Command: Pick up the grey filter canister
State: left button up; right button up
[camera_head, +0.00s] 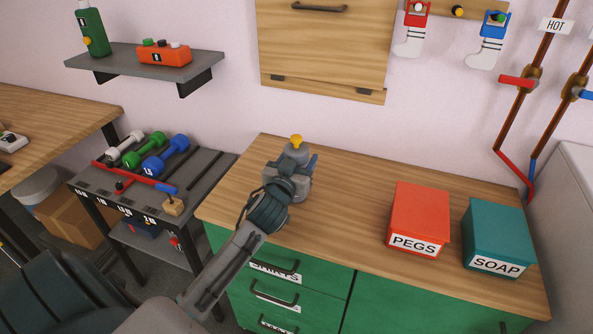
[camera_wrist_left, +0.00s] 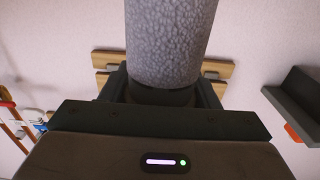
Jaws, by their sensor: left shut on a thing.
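The grey filter canister (camera_wrist_left: 170,40) is a speckled grey cylinder in the left wrist view, upright in the picture and set between the dark jaws of my left gripper (camera_wrist_left: 165,92). In the head view my left gripper (camera_head: 286,180) is over the back left part of the wooden counter, shut on the canister. The canister's grey upper part (camera_head: 295,153) shows above the jaws, with a yellow piece on top. My right gripper is not in view.
A red PEGS box (camera_head: 419,216) and a teal SOAP box (camera_head: 498,236) stand on the right of the counter (camera_head: 345,195). A small blue piece (camera_head: 313,163) shows beside the gripper. A dumbbell rack (camera_head: 207,175) stands left. Between gripper and PEGS box the counter is clear.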

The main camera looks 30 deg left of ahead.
aim_at(299, 148)
pick_arm(q)
jog(key=shift+r, duration=0.55)
notch_tip(299, 148, up, 2)
jog(key=shift+r, duration=0.1)
jog(key=b+v, duration=0.1)
jog(key=v, duration=0.3)
jog(key=shift+s+d+r+b, duration=0.1)
jog(key=shift+s+r+b, duration=0.05)
jog(key=shift+s+b, duration=0.25)
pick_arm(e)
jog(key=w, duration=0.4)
pick_arm(q)
jog(key=r+p+v, duration=0.1)
jog(key=p+v, duration=0.2)
jog(key=v, duration=0.8)
jog(key=shift+r, duration=0.25)
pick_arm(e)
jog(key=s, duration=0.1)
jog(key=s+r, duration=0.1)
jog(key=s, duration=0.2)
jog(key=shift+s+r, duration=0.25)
pick_arm(q)
jog(key=shift+d, duration=0.1)
